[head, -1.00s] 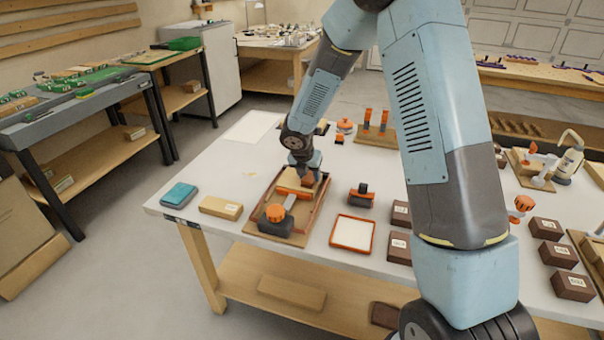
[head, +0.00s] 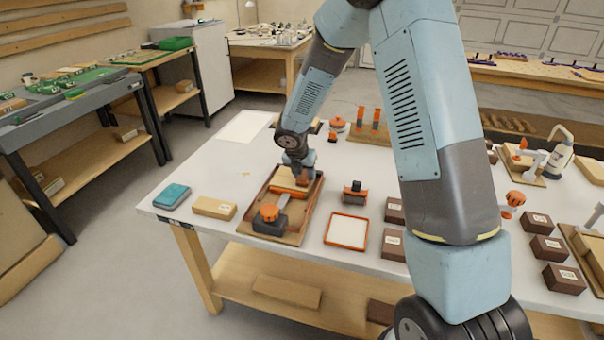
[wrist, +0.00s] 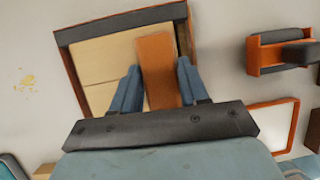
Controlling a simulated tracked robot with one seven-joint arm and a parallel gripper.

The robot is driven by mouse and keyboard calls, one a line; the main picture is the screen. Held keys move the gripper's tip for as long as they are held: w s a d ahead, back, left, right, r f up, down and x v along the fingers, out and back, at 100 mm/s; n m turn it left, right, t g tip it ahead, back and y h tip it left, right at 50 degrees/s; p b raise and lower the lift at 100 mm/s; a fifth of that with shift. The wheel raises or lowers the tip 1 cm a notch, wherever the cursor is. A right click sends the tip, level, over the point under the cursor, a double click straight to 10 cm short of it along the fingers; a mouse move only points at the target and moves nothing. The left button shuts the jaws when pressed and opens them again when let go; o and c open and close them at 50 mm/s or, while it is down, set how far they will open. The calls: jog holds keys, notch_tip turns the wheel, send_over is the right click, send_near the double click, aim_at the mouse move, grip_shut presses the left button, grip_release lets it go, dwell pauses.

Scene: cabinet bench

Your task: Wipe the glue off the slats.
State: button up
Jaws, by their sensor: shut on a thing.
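A shallow wooden frame (head: 313,203) with pale slats (head: 285,181) inside lies on the bench; the wrist view shows the slats (wrist: 98,58) within its dark brown and orange rim. My gripper (head: 302,182) is over the far part of the frame. In the wrist view my gripper (wrist: 157,85) is shut on an orange-brown block (wrist: 155,62), held between its two fingers above the slats. I cannot tell whether the block touches them. No glue is clear on the visible slats; my gripper hides part of them.
A clamp-like tool with an orange knob (head: 269,212) sits at the frame's near end. Left are a wooden block (head: 214,208) and a teal pad (head: 171,196). Right are an orange-rimmed tray (head: 347,230) and an orange-and-dark tool (head: 354,193). Yellowish flecks (wrist: 27,79) lie on the bench.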

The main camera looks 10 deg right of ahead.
aim_at(284, 174)
jog(key=shift+w+a, duration=0.15)
jog(key=shift+a, duration=0.35)
jog(key=shift+a, duration=0.1)
jog(key=shift+w+a, duration=0.4)
jog(key=shift+a, duration=0.4)
jog(key=shift+a, duration=0.1)
jog(key=shift+w+a, duration=0.25)
jog(key=shift+a, duration=0.25)
jog(key=shift+w+a, duration=0.2)
jog(key=shift+a, duration=0.25)
jog(key=shift+a, duration=0.1)
jog(key=shift+w+a, duration=0.35)
jog(key=shift+a, duration=0.5)
jog(key=shift+a, duration=0.1)
